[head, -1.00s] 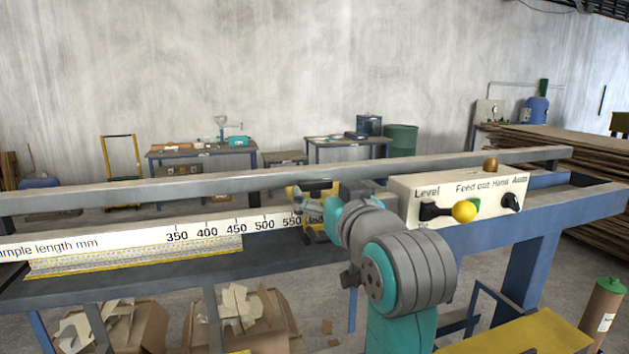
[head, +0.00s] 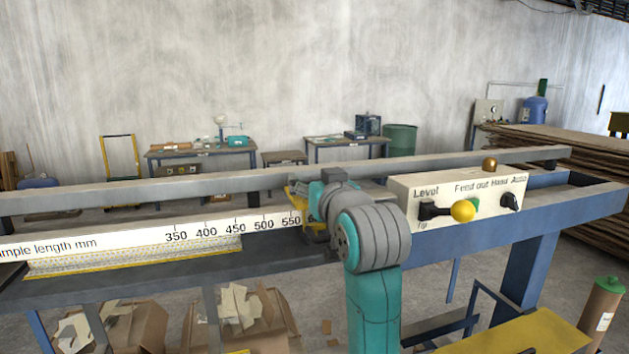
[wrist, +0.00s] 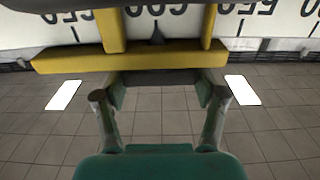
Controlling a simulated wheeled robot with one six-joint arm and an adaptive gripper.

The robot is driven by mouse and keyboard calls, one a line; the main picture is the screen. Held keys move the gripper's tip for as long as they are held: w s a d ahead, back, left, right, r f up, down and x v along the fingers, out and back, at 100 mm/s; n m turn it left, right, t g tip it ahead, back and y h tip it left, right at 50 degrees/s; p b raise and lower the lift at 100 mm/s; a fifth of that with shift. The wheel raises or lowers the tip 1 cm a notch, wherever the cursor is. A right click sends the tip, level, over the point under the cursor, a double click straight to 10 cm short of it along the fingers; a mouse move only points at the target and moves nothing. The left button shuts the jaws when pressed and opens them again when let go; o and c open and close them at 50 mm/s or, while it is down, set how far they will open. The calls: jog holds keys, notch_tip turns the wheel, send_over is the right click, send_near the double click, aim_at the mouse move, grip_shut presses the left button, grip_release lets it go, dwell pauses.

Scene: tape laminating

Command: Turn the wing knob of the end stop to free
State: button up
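The yellow end stop (head: 296,196) sits on the rail at the right end of the printed length scale (head: 205,227), near the 550 mark. My arm covers most of it in the head view. In the wrist view its yellow bar (wrist: 130,61) crosses the top, with a small dark pointed part (wrist: 157,36) between two yellow arms. I cannot tell whether that part is the wing knob. My gripper (wrist: 160,96) is open, its two fingers wide apart just below the yellow bar. No held object shows between them.
A control box (head: 460,199) with a yellow-balled lever (head: 463,211) stands just right of my arm. A grey rail (head: 130,191) runs behind the end stop. Cardboard boxes (head: 138,325) stand beneath the bench. The scale to the left is clear.

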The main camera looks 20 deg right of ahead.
jog(key=c, duration=0.3)
jog(key=shift+c, duration=0.2)
jog(key=shift+d+n+y, duration=0.1)
jog(key=shift+n+y, duration=0.3)
jog(key=shift+y, duration=0.2)
jog(key=n+g+y, duration=0.1)
jog(key=n+y, duration=0.2)
jog(key=y, duration=0.2)
jog(key=shift+n+g+y, duration=1)
jog(key=shift+n+y, duration=0.25)
jog(key=shift+y, duration=0.35)
jog(key=shift+n+g+y, duration=1)
jog(key=shift+n+y, duration=0.25)
jog(key=shift+y, duration=0.35)
jog(key=o, duration=1.2)
jog(key=shift+c, duration=0.2)
